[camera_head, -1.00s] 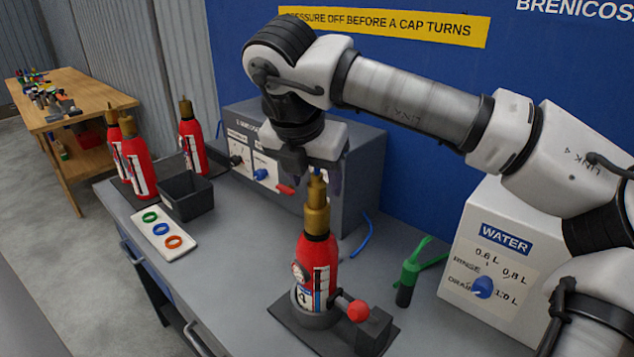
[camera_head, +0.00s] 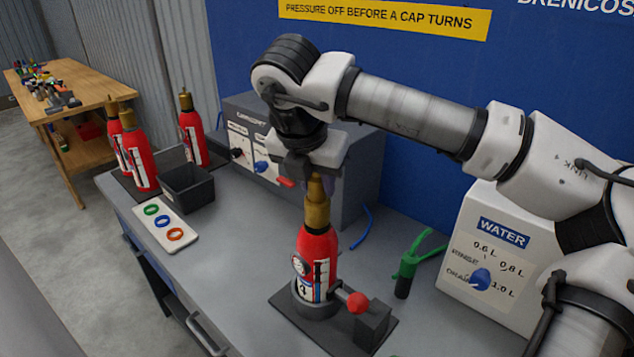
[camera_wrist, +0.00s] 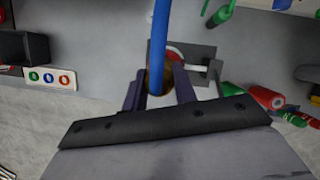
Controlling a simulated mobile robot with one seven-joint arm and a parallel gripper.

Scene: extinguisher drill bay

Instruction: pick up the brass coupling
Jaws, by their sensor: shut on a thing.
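The brass coupling (camera_head: 317,207) stands upright at the top of a red extinguisher (camera_head: 317,260) marked 4. In the wrist view the coupling (camera_wrist: 167,82) shows brown between my fingers, partly hidden by a blue hose-like strip (camera_wrist: 159,35). My gripper (camera_head: 312,178) points down over the coupling, shut on its upper part; the fingers are mostly hidden in the head view. In the wrist view my gripper's dark fingers (camera_wrist: 160,92) lie on both sides of the coupling. The extinguisher stands in a holder (camera_head: 312,307) on a dark plate with a red-knobbed lever (camera_head: 357,302).
Several red extinguishers (camera_head: 140,160) stand at the back left near a black bin (camera_head: 188,187) and a white tray of coloured rings (camera_head: 163,222). A grey control box (camera_head: 350,185) is behind. A green nozzle (camera_head: 408,265) and the white water box (camera_head: 490,305) stand right.

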